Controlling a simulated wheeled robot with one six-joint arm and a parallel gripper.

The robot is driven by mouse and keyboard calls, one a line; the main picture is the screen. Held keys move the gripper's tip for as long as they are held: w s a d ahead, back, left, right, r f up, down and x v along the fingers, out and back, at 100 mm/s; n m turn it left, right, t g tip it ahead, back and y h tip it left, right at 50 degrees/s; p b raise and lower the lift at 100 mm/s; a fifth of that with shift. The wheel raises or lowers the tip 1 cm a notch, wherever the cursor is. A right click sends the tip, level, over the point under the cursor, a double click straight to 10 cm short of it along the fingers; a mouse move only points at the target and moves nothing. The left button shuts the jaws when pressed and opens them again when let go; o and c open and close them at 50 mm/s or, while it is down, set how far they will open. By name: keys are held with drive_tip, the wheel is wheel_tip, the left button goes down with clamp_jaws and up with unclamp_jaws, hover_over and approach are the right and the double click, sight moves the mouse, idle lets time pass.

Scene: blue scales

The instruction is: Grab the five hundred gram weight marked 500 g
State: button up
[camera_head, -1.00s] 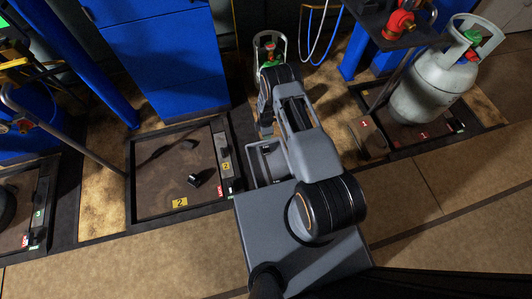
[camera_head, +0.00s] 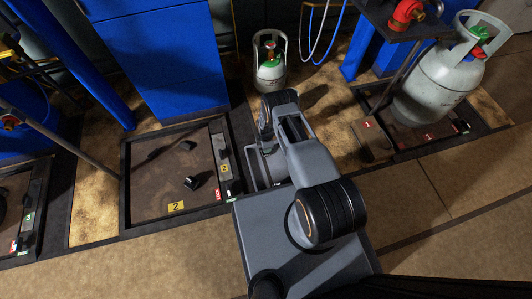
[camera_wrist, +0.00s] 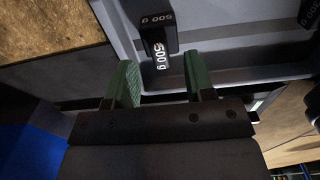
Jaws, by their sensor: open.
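A black weight (camera_wrist: 158,42) with white "500 g" lettering stands in a grey tray (camera_wrist: 215,38) in the wrist view. The lettering shows on its top and side. My gripper (camera_wrist: 161,78) is open, with its two green fingers apart below the weight in the picture. The weight lies in line with the gap between the fingers, and nothing is held. A second dark weight (camera_wrist: 310,14), also lettered, is cut off at the upper right edge. In the head view the tray (camera_head: 250,170) is partly hidden by my arm, and the weights cannot be made out there.
Scale platform 2 (camera_head: 150,190) is left of the tray, with a small black object (camera_head: 192,183) on it. A small gas bottle (camera_head: 271,75) stands behind my arm. A large grey cylinder (camera_head: 435,90) stands on the right platform. Blue cabinets (camera_head: 160,60) stand behind.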

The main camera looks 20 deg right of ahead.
wheel_tip(320, 180, down, 3)
drive_tip(key=shift+f+b, duration=0.15)
drive_tip(key=shift+b, duration=0.45)
clamp_jaws()
